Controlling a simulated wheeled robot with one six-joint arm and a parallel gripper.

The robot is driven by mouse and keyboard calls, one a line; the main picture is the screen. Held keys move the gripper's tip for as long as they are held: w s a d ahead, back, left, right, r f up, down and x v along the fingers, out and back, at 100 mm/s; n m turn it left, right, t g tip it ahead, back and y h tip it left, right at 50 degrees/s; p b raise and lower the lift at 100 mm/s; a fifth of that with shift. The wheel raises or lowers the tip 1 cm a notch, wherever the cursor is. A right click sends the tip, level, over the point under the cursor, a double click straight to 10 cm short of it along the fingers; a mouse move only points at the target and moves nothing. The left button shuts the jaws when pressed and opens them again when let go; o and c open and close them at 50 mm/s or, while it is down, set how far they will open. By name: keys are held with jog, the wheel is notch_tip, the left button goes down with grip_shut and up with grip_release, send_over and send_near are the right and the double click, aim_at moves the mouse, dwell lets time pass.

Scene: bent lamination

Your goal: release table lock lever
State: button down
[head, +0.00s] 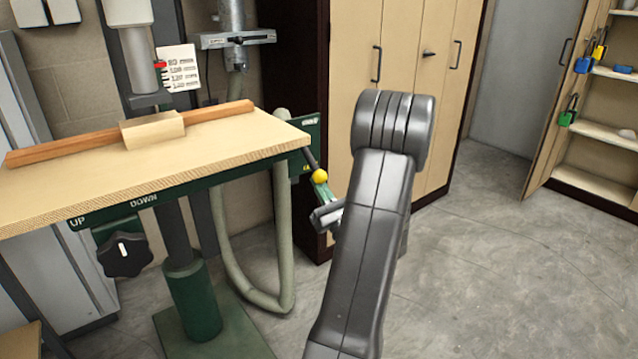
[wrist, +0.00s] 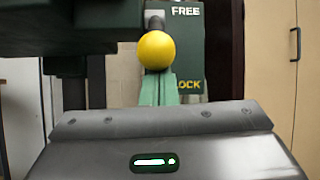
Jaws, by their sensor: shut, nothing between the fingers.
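The table lock lever is a dark rod ending in a yellow ball knob (head: 320,176), on a green plate (head: 299,160) at the right end of the wooden table. The rod slants down from the plate to the knob.
The tilted-looking table (head: 230,150) carries a wooden strip (head: 60,148) and a block (head: 153,130). A black knob (head: 125,255) is below its front edge. A grey hose (head: 232,270) hangs behind. Tall cabinets (head: 400,45) stand behind my arm. Floor at right is clear.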

jog(key=shift+s+d+r+g+h+p, duration=0.3)
jog(key=shift+r+g+p, duration=0.3)
jog(key=shift+p, duration=0.6)
jog(key=shift+s+d+r+g+h+p, duration=0.25)
jog(key=shift+r+g+p, duration=0.35)
jog(key=shift+p, duration=0.55)
jog(key=shift+s+d+r+p, duration=0.15)
jog(key=shift+s+r+p, duration=0.35)
jog(key=shift+p, duration=0.6)
notch_tip(320, 180, up, 5)
jog(key=g+h+p, duration=0.3)
jog(key=g+p, duration=0.1)
jog(key=p, duration=0.5)
send_over(326, 177)
jog(key=v, duration=0.2)
jog(key=shift+s+r+p, duration=0.1)
jog(key=shift+r+p, duration=0.2)
jog(key=shift+p, duration=0.25)
jog(key=shift+r, duration=0.2)
jog(key=f+b, duration=0.3)
jog(key=w+f+b, duration=0.1)
jog(key=f, duration=0.1)
jog(key=shift+f, duration=0.1)
jog(key=r+v, duration=0.1)
jog(key=v, duration=0.9)
jog(key=shift+r+p, duration=0.3)
jog(key=shift+r, duration=0.05)
